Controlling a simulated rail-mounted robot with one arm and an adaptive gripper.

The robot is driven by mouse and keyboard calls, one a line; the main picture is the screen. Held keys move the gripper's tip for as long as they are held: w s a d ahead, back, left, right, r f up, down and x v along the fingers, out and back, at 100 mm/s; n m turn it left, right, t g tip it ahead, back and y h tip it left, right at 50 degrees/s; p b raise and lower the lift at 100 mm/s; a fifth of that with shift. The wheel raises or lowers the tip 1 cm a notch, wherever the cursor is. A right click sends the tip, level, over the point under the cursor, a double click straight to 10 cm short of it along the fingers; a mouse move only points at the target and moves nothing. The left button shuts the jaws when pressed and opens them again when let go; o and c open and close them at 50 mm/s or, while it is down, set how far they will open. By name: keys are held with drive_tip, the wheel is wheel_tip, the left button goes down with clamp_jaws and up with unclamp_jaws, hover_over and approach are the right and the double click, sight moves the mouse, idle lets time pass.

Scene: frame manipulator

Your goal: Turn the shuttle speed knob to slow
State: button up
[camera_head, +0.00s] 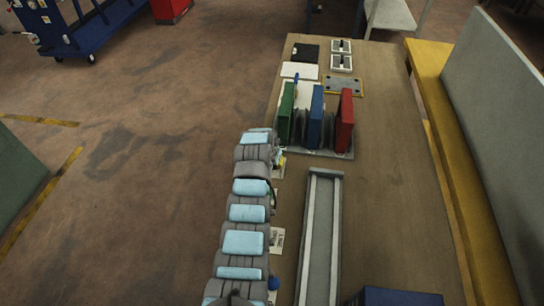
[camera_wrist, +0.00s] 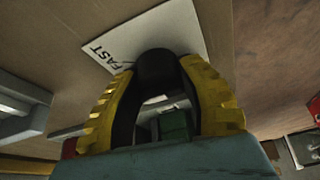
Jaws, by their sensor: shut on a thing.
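In the wrist view, the shuttle speed knob (camera_wrist: 157,66) is dark and rounded. It stands on a white label plate (camera_wrist: 182,27) printed with "FAST" and a short mark beside the word. My gripper (camera_wrist: 160,84) has its two yellow ribbed fingers closed around the knob, one on each side. The knob's pointer and any "SLOW" marking are hidden or out of view. In the head view, my grey and light-blue arm covers the knob, and I cannot make it out there.
The wooden table (camera_head: 390,190) holds a rack with green (camera_head: 286,113), blue (camera_head: 315,115) and red (camera_head: 345,118) binders. A long grey channel (camera_head: 320,235) lies right of my arm. A dark blue box (camera_head: 400,297) is at the front. Floor to the left is open.

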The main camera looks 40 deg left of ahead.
drive_tip(key=n+y+p, duration=0.1)
drive_tip(key=n, duration=0.2)
drive_tip(key=shift+d+n+g+p, duration=0.1)
drive_tip(key=shift+n+g+p, duration=0.2)
drive_tip(key=shift+g+p, duration=0.1)
drive_tip(key=shift+f+n+g+y, duration=0.15)
drive_tip(key=shift+n+g+y, duration=0.35)
drive_tip(key=shift+n, duration=1.3)
drive_tip(key=o, duration=1.2)
drive_tip(key=shift+r, duration=0.25)
